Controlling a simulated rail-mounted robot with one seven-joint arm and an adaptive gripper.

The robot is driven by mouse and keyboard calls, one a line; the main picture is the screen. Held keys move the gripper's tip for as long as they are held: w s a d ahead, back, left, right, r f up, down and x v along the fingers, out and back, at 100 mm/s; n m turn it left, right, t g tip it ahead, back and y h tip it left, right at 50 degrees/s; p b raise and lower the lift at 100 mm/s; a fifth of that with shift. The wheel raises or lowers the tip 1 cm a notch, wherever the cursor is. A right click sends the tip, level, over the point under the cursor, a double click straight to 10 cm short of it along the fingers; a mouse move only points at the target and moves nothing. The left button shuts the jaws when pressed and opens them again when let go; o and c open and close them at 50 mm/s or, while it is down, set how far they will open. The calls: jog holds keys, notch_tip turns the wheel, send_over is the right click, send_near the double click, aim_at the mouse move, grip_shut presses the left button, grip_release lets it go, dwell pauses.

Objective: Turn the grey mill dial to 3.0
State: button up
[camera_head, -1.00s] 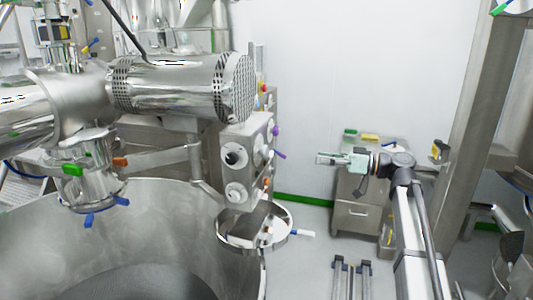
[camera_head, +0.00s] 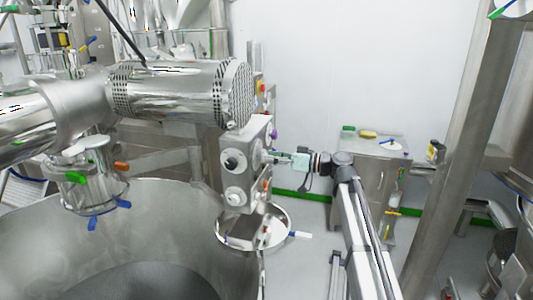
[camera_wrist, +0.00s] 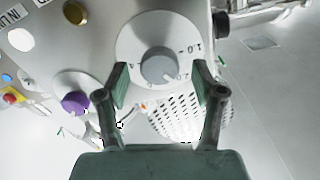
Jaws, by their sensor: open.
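The grey mill dial (camera_wrist: 158,65) is a round knob on a white disc (camera_wrist: 140,38) in the wrist view. The disc's printed marks include 1.0 at its right and a partly visible mark at lower right; 3.0 is not clearly readable. My gripper (camera_wrist: 158,72) is open, with one finger on each side of the dial and a gap visible on both sides. In the head view my gripper (camera_head: 279,157) is at the right side of the steel control box (camera_head: 240,180). The dial cannot be made out there.
A purple knob (camera_wrist: 75,102), a brass button (camera_wrist: 75,12) and a red button (camera_wrist: 10,98) are on the same panel, left of the dial. A perforated cylinder (camera_head: 238,92) overhangs the box. A round steel tray (camera_head: 280,236) is below. A steel cabinet (camera_head: 370,190) stands right.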

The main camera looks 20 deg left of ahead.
jog(key=shift+a, duration=0.85)
jog(key=c, duration=1.1)
jog(key=shift+c, duration=0.2)
